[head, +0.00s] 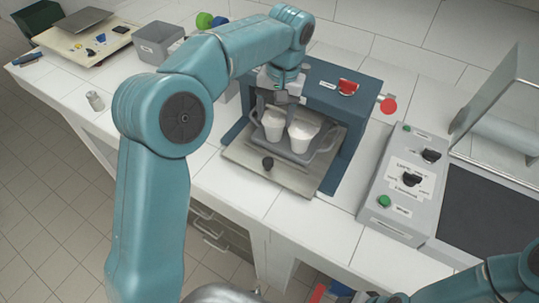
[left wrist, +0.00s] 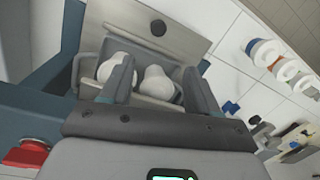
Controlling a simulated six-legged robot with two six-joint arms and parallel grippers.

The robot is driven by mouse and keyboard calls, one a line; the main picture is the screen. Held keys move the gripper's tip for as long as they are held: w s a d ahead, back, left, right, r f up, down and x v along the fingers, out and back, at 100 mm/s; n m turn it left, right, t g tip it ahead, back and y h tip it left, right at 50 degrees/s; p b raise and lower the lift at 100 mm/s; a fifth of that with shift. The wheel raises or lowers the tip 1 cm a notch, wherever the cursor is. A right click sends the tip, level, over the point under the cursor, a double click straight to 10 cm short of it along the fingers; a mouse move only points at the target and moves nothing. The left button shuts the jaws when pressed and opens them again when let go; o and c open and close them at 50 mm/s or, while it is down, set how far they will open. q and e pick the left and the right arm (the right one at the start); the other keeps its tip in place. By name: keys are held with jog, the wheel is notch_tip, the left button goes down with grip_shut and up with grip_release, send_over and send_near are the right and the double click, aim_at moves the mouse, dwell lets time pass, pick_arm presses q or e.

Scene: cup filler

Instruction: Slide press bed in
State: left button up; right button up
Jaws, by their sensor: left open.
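The press (head: 335,105) is a blue frame on the white counter. Its press bed (head: 240,152) is a flat metal plate that sticks out at the front, with a dark round knob (head: 268,163). The knob also shows in the left wrist view (left wrist: 158,28). A grey tray (head: 318,158) stands on the bed and holds two white cups (head: 273,124) (head: 302,134). My left gripper (head: 277,108) is open above the tray at the press front. In the left wrist view its two fingers (left wrist: 155,85) stand apart over the cups, partly hiding them.
A control panel (head: 405,185) with green buttons and dark knobs stands right of the press. A red knob (head: 388,105) sticks out at the press side. A grey bin (head: 158,42) and a small jar (head: 95,100) stand to the left. The counter's front left is mostly clear.

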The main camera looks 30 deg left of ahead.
aim_at(268, 161)
pick_arm(q)
jog(key=f+n, duration=0.2)
jog(key=f, duration=0.3)
jog(key=s+f+n+p, duration=0.1)
jog(key=f+n, duration=0.1)
jog(key=f, duration=0.3)
jog(key=s+a+f+n+t+h, duration=0.1)
jog(key=f, duration=0.5)
jog(key=shift+f+n, duration=0.1)
jog(key=shift+n, duration=0.3)
grip_shut()
jog(key=shift+w+d, duration=0.15)
jog(key=shift+w, duration=2.1)
